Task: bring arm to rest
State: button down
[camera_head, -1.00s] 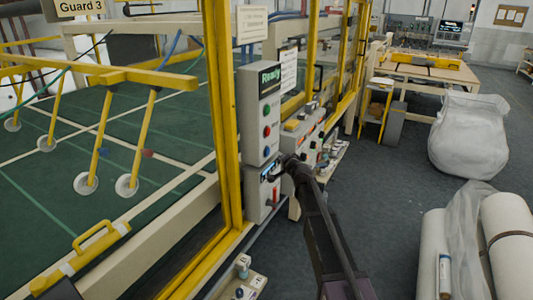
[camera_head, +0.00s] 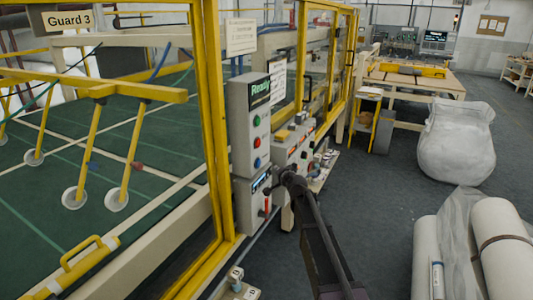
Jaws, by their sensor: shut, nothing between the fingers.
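My gripper (camera_head: 280,178) is at the end of my dark arm, which reaches up from the bottom of the view. It is small in the picture and shut, with nothing seen in it. It is in front of the lower grey control box (camera_head: 246,204), at that box's right side. I cannot tell whether it touches the box.
A yellow-framed guard (camera_head: 213,120) stands at left, labelled "Guard 3". A workbench (camera_head: 415,82) is at the back. Dark floor (camera_head: 370,190) between is clear.

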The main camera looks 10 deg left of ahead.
jog(key=s+d+f+n+g+h, duration=0.2)
jog(key=s+d+f+g, duration=0.2)
jog(key=s+d, duration=0.4)
jog(key=s+d+f+n+g+h, duration=0.2)
jog(key=s+d+f+g, duration=0.3)
jog(key=s, duration=1.4)
jog(key=s+d+f+n+g+h, duration=0.2)
jog(key=s+d+f+g, duration=0.2)
jog(key=s+d, duration=0.7)
jog(key=shift+s+d+f+g+h+p, duration=0.25)
jog(key=shift+s+d+g+h+p, duration=0.15)
jog(key=shift+s, duration=0.75)
